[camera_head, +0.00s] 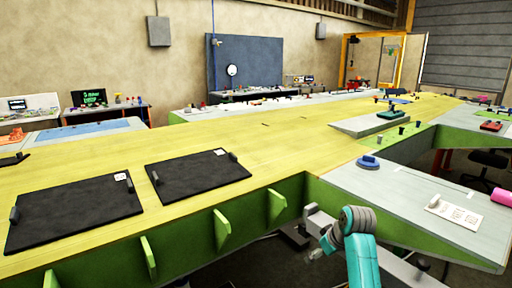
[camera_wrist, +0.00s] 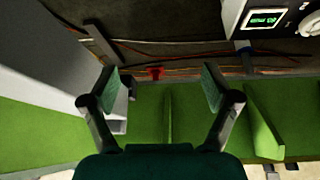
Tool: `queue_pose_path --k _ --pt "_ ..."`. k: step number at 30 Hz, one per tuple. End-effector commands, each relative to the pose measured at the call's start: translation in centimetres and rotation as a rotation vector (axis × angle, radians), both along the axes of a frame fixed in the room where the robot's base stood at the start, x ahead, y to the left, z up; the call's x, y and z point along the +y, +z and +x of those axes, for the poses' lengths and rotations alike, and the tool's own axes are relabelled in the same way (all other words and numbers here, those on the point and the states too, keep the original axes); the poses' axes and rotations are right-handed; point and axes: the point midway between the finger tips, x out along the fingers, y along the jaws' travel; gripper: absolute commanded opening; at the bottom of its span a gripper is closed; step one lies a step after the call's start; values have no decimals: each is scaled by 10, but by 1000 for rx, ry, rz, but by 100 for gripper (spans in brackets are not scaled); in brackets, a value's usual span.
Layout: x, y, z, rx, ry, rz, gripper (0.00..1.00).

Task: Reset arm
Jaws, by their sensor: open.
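My gripper (camera_wrist: 160,88) shows in the wrist view with its two fingers wide apart and nothing between the pads. It is beside green upright ribs (camera_wrist: 262,130) under the wing jig. In the head view, my arm's teal link and grey joint (camera_head: 352,225) rise at the bottom, right of centre, in front of the jig's near edge. The gripper's fingers cannot be made out there. The wing jig (camera_head: 255,140) has a long yellow top with green sides.
Two black mats (camera_head: 74,212) and (camera_head: 197,175) lie on the yellow top. A grey side surface (camera_head: 420,190) at the right holds a blue round object (camera_head: 368,163), a white card (camera_head: 454,214) and a pink roll (camera_head: 501,197). Green ribs (camera_head: 222,230) jut from the jig's near side.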

Motion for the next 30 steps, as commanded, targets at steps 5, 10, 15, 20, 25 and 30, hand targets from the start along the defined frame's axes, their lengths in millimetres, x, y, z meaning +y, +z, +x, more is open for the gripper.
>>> queue_pose_path --k 5,10,15,20,25,30 --pt "6 -69 -29 -44 -63 14 87" --pt "10 -125 -63 -100 -126 26 87" --pt "13 -171 -105 -156 -187 39 87" --pt "15 -206 -151 -210 -240 49 87" --pt "16 -232 -203 -270 -289 60 87" --pt "18 -247 -259 -331 -334 71 87"
